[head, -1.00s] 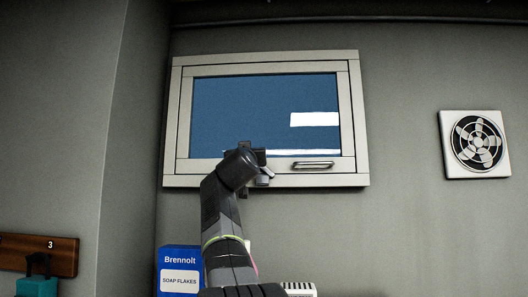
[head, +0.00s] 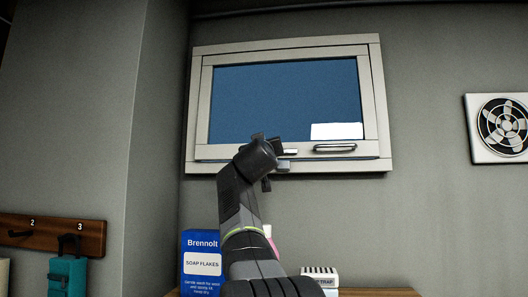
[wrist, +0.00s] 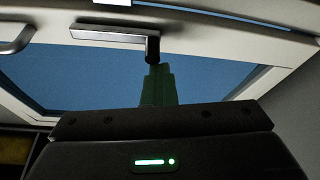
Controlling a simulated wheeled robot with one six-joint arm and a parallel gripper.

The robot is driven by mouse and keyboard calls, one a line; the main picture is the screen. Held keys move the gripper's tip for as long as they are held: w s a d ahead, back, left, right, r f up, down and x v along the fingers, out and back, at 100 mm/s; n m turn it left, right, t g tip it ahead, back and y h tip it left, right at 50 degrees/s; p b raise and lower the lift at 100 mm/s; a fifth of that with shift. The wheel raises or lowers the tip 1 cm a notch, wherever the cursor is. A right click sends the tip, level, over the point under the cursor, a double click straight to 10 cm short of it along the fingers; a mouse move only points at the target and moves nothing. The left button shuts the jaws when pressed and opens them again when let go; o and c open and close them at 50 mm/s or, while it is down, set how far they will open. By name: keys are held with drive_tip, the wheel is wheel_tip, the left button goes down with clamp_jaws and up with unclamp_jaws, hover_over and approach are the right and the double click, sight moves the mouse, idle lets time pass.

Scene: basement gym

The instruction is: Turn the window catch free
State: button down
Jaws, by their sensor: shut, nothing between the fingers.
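The window (head: 286,100) is a pale frame around blue glass, high on the wall. Its catch is a flat silver lever (wrist: 115,36) with a dark knob (wrist: 152,48) at one end, lying along the frame rail in the wrist view. In the head view only a short silver piece of it (head: 290,152) shows beside my gripper; the rest is hidden. My gripper (wrist: 158,70) is shut and empty, its fingertips close to the dark knob. I cannot tell whether they touch it. In the head view my wrist covers the fingers.
A fixed silver pull handle (head: 335,148) sits right of the catch on the same rail; it also shows in the wrist view (wrist: 15,40). Below are a blue soap flakes box (head: 201,262) and a white trap box (head: 320,276) on a wooden surface. A fan (head: 502,128) is at right.

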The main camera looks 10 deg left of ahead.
drive_tip(key=b+v, duration=0.5)
drive_tip(key=v, duration=0.6)
drive_tip(key=shift+d+b, duration=0.15)
drive_tip(key=shift+b, duration=0.15)
drive_tip(key=shift+p+x, duration=1)
drive_tip(key=shift+x, duration=0.8)
